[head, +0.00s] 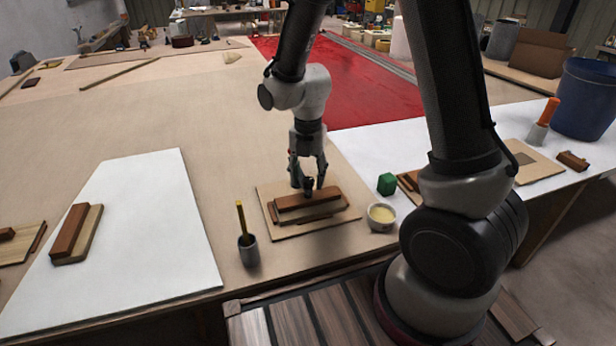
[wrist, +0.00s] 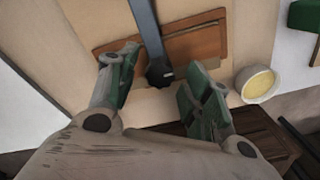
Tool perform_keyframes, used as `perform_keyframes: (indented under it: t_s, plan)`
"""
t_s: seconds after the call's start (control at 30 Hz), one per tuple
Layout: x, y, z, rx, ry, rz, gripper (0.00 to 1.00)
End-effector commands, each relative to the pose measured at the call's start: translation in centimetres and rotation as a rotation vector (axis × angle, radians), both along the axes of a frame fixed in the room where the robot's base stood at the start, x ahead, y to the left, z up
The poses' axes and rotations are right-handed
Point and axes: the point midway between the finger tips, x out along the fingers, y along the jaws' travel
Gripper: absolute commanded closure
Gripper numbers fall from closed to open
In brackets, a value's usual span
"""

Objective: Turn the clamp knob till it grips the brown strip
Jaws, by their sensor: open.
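The brown strip (head: 308,199) lies on a wooden block on a light board (head: 285,231) near the table's front edge. It also shows in the wrist view (wrist: 196,46). The clamp knob (wrist: 159,74) is dark and round, at the end of a grey-blue bar (wrist: 144,22) that crosses over the strip. My gripper (head: 308,183) is open and points down over the strip. In the wrist view its green-padded fingers (wrist: 162,66) stand on either side of the knob, with gaps visible. Whether the clamp touches the strip is hidden.
A cup of pale yellow stuff (head: 381,216) stands right of the board, with a green block (head: 387,184) behind it. A dark pot with a yellow-handled tool (head: 248,250) stands at the left. A white sheet (head: 140,235) with another brown-topped block (head: 75,235) lies further left.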

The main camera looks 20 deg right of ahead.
Motion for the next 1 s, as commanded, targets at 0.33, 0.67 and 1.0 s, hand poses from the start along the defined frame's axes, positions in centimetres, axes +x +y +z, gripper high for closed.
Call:
perform_keyframes:
  t_s: [0.33, 0.67, 1.0]
  plan:
    - [0.00, 0.00, -0.77, 0.000, -0.001, -0.001, 0.51]
    - [0.02, 0.01, -0.74, 0.000, -0.001, -0.001, 0.97]
    - [0.04, 0.00, -0.73, 0.000, -0.001, -0.051, 0.97]
